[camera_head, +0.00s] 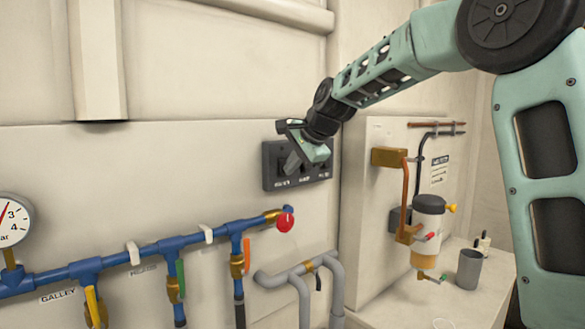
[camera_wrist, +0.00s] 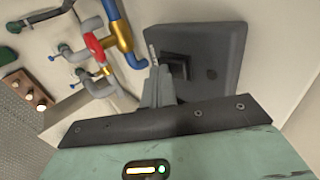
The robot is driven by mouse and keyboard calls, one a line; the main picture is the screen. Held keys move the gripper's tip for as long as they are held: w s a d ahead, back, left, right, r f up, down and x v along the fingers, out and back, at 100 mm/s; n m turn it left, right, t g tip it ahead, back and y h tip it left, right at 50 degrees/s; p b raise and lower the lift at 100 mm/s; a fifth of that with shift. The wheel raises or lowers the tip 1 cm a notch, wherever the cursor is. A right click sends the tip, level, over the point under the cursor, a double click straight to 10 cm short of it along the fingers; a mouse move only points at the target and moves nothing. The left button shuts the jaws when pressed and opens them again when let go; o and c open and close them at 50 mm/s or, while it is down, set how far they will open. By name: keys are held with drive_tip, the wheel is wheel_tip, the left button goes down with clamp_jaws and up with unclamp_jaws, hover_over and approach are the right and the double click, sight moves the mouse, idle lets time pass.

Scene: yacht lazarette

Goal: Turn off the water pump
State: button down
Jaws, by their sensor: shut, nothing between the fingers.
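A dark grey switch panel (camera_head: 270,172) is mounted on the white wall, with small labels along its lower edge that are too small to read surely. My gripper (camera_head: 292,162) is in front of it and hides much of its face and switches. In the wrist view the panel (camera_wrist: 222,48) fills the upper middle, with a square black switch (camera_wrist: 176,65) on it. My gripper's fingers (camera_wrist: 156,82) are shut with nothing between them, right beside this switch. I cannot tell whether they touch it, nor which position it is in. I cannot tell which switch belongs to the water pump.
Below the panel runs a blue pipe manifold (camera_head: 155,249) with coloured valve handles and a red knob (camera_head: 285,222). A pressure gauge (camera_head: 12,220) is at the left. Grey pipes (camera_head: 300,272) stand below. At the right are a filter unit (camera_head: 427,225) and a grey cup (camera_head: 468,268).

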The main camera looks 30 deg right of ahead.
drive_tip(key=shift+f+b, duration=0.5)
drive_tip(key=shift+b, duration=0.15)
drive_tip(key=shift+w+r+p, duration=0.1)
drive_tip(key=shift+r+p, duration=0.3)
drive_tip(key=shift+r, duration=0.15)
drive_tip(key=shift+r+p, duration=0.75)
drive_tip(key=shift+r, duration=0.1)
drive_tip(key=shift+f, duration=0.1)
